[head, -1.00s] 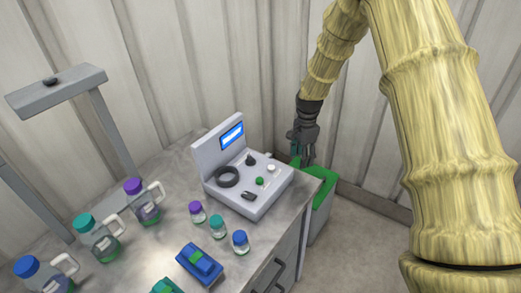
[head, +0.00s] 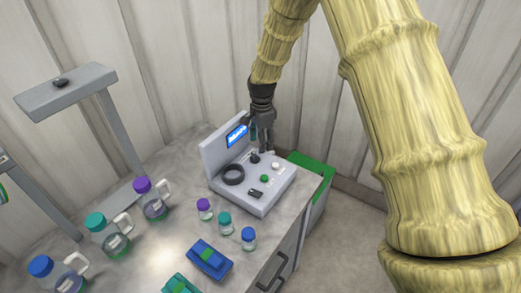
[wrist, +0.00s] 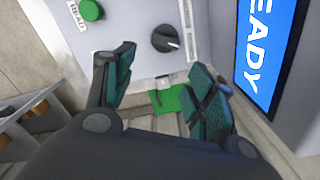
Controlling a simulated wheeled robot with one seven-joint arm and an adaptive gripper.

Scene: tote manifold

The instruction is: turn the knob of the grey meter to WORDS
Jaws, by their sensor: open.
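The grey meter (head: 225,187) stands on the bench with an upright back panel and a lit blue screen, which reads "EADY" in the part visible in the wrist view (wrist: 270,50). Its black knob (head: 254,158) sits on the sloped face near the screen. In the wrist view the knob (wrist: 166,39) shows a pale pointer mark toward the lower right; the labels around it are too small to read. My gripper (head: 262,148) is above the meter near the knob, open and empty. In the wrist view the knob lies just beyond and between its fingertips (wrist: 166,60), apparently untouched.
A green button (wrist: 91,10) labelled READ is beside the knob. The meter also carries a black ring (head: 232,174) and a white button (head: 275,166). Small capped bottles (head: 225,222) and a blue case (head: 210,260) stand in front. A green bin (head: 318,170) is beyond the bench edge.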

